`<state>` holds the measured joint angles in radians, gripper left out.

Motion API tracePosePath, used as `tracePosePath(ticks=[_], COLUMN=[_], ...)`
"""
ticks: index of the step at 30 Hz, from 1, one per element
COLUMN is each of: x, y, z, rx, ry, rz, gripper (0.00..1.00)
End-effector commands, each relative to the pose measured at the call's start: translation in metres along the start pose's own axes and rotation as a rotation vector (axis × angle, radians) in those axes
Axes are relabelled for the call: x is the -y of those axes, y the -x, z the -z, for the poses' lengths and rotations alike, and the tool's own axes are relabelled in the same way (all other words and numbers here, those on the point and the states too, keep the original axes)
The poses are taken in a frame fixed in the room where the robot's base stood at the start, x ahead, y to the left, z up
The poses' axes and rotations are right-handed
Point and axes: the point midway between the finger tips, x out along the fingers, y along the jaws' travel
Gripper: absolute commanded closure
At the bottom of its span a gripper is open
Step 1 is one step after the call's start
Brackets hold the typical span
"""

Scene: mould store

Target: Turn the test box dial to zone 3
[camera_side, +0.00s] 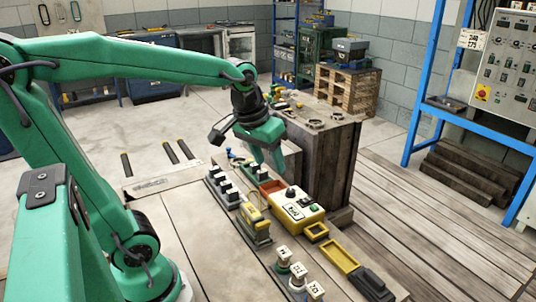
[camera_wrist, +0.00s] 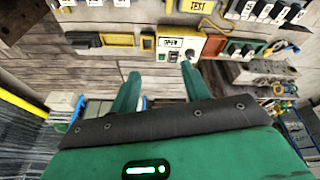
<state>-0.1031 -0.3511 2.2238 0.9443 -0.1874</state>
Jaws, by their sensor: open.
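The test box (camera_side: 300,212) is a cream and yellow box on the bench, with a round dark dial (camera_side: 291,192) on its top and a small label plate. In the wrist view the test box (camera_wrist: 178,44) lies beyond the fingertips, right of centre, and its dial shows near the right fingertip. The dial's zone setting is too small to read. My green gripper (camera_side: 266,165) is open and empty, above the bench and left of the test box in the side view. In the wrist view my gripper (camera_wrist: 160,72) has its two fingers wide apart, clear of the dial.
A yellow-framed piece (camera_side: 256,222) and a row of dark blocks (camera_side: 222,184) stand left of the box. Numbered white-topped pieces (camera_side: 283,254) stand in front. A yellow tray (camera_side: 341,256) lies to the right. A tall wooden block (camera_side: 327,170) rises behind.

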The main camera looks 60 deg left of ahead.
Motion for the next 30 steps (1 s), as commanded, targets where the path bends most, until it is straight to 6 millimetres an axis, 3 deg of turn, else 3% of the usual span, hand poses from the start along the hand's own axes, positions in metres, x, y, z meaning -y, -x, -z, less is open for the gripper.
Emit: tracePosePath(ticks=[18,30], x=[0.034,0.066], y=[-0.082,-0.149], z=[0.089,0.121], rx=[0.183,0.277], ry=[0.336,0.526], rz=[0.084,0.139], gripper=[0.53,0.53])
